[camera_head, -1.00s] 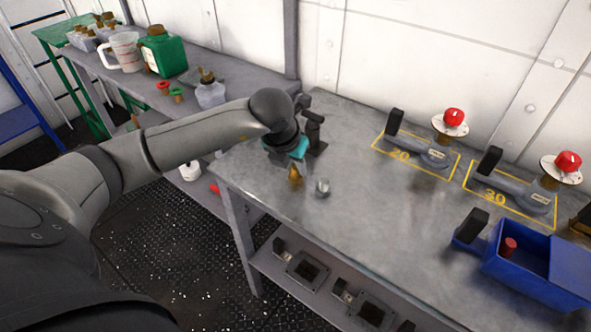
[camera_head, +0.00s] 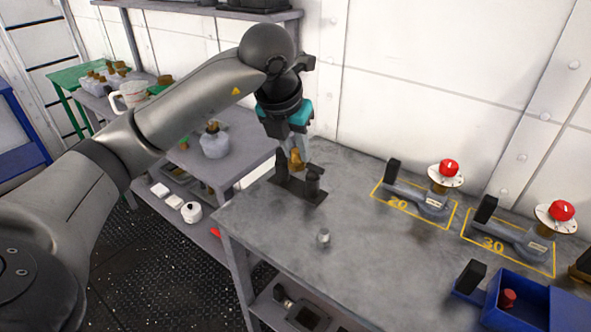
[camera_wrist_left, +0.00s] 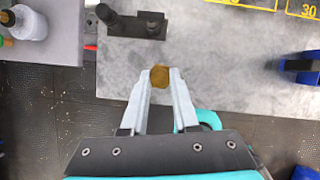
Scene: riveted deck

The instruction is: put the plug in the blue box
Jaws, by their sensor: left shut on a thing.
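The plug, a brass-coloured piece (camera_head: 296,161), is between the fingers of my left gripper (camera_head: 293,154), which is shut on it. It also shows at the fingertips in the left wrist view (camera_wrist_left: 160,76). The gripper points down and holds it above the left part of the grey bench, by a dark two-post stand. The blue box (camera_head: 538,287) is at the bench's right front, far from the gripper, partly cut off by the frame. A red cylinder (camera_head: 507,300) is in it. My right gripper is not in view.
The dark stand (camera_head: 314,184) is close to the gripper. A small silver piece (camera_head: 323,237) stands on the bench. Grey handled fixtures with red knobs (camera_head: 449,167) occupy yellow outlines marked 20 and 30. The middle of the bench is clear.

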